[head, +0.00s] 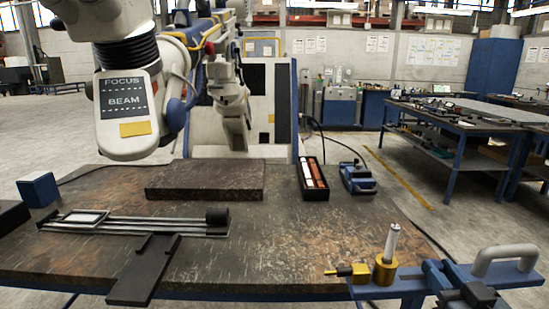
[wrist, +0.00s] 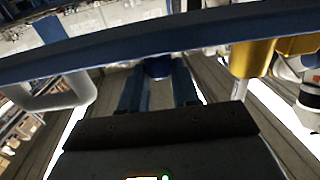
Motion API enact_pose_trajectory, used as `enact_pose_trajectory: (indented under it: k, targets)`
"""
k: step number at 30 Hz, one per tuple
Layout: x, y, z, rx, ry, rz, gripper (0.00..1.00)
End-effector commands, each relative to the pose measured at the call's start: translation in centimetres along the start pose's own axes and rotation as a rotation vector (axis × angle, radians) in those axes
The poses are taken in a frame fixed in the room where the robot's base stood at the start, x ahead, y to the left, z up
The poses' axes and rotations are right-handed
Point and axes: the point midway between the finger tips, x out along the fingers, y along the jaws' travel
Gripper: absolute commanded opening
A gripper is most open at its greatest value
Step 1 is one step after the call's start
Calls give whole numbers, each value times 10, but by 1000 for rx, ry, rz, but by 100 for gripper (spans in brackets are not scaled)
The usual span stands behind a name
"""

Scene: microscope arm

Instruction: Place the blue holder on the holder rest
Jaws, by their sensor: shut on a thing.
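The blue holder (head: 410,284) is a long blue bar at the lower right of the head view, with a grey handle (head: 508,253) at its right end and a brass fitting with a pale rod (head: 391,243) on its left part. My gripper (head: 447,272) is shut on the bar between them, holding it in front of the table's right front corner. In the wrist view, the holder (wrist: 200,33) crosses the top of the picture and my gripper's blue fingers (wrist: 158,78) reach it. Which table fixture is the holder rest is unclear; the railed fixture (head: 130,224) lies at the left.
A dark slab (head: 205,181) lies mid-table. A black tray with coloured sticks (head: 313,180) and a blue device (head: 356,178) stand at the back right. A blue block (head: 38,189) is at the left. The microscope head (head: 128,105) overhangs the table's back left. The table's right front is clear.

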Motion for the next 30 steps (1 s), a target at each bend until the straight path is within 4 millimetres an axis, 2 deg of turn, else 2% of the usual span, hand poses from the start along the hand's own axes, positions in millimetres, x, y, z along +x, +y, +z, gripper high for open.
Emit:
enact_pose_trajectory:
  k: [8,17,20,23,27,30]
  targets:
    - [2,-17,33,0,0,-3,0]
    - [-3,-42,86,0,-1,-2,0]
    - [-8,-52,111,-2,-3,-1,0]
    - [-19,-64,146,-2,-6,0,0]
    - [-42,-80,192,-2,-4,1,0]
    - [-58,-86,218,-3,-2,-1,0]
